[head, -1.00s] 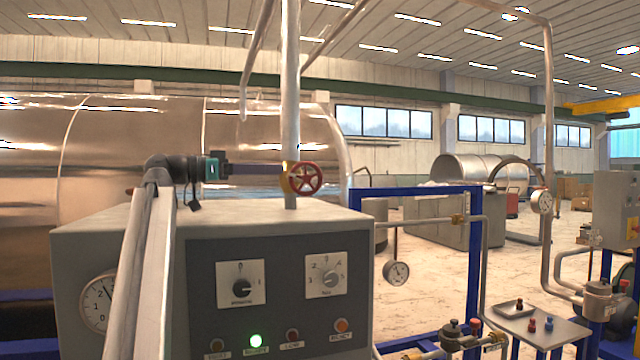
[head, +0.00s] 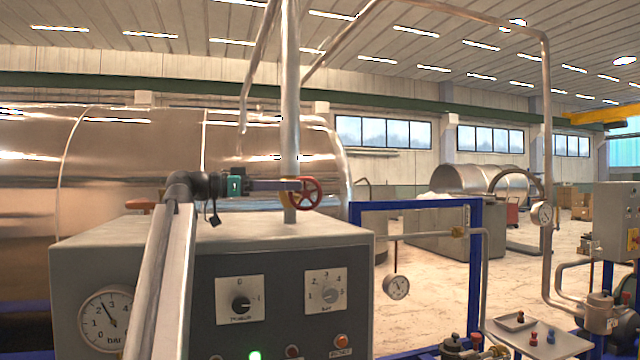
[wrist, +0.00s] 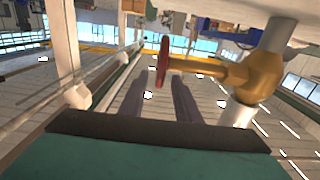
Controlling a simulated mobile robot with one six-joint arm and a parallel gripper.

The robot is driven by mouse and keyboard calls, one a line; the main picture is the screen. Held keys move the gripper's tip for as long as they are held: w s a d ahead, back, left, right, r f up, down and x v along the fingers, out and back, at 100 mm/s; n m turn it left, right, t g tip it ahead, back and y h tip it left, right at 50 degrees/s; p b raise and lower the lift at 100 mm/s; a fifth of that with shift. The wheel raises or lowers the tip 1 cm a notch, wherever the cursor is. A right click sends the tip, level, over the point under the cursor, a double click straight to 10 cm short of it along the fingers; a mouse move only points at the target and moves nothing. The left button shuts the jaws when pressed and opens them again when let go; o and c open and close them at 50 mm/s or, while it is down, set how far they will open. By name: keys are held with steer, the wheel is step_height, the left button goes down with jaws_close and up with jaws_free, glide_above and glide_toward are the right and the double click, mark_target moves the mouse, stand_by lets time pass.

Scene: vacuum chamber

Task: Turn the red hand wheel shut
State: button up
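The red hand wheel (head: 310,193) sits on a brass valve body on the upright grey pipe (head: 290,120), above the control box. In the wrist view the wheel (wrist: 163,60) shows edge-on, with its brass stem (wrist: 215,70) running right. My gripper (head: 292,185) reaches in from the left, level with the wheel, its fingers overlapping the valve in this view. In the wrist view my gripper (wrist: 160,88) has its two fingers apart, with the wheel's rim lined up in the gap near the tips. I cannot tell whether a finger touches the rim.
The control box (head: 130,240) with a gauge, dials and lamps stands below my arm. A large metal tank (head: 100,160) lies behind. A blue frame (head: 474,260) with thin pipes stands to the right. A small table (head: 545,345) holds a tray and small knobs.

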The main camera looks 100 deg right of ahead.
mark_target(320, 185)
steer(key=s, duration=0.3)
steer(key=s+p, duration=0.1)
steer(key=s, duration=0.2)
steer(key=s+d+p, duration=0.1)
steer(key=s, duration=0.2)
steer(key=shift+d, duration=0.1)
steer(key=shift+c, duration=0.5)
jaws_close()
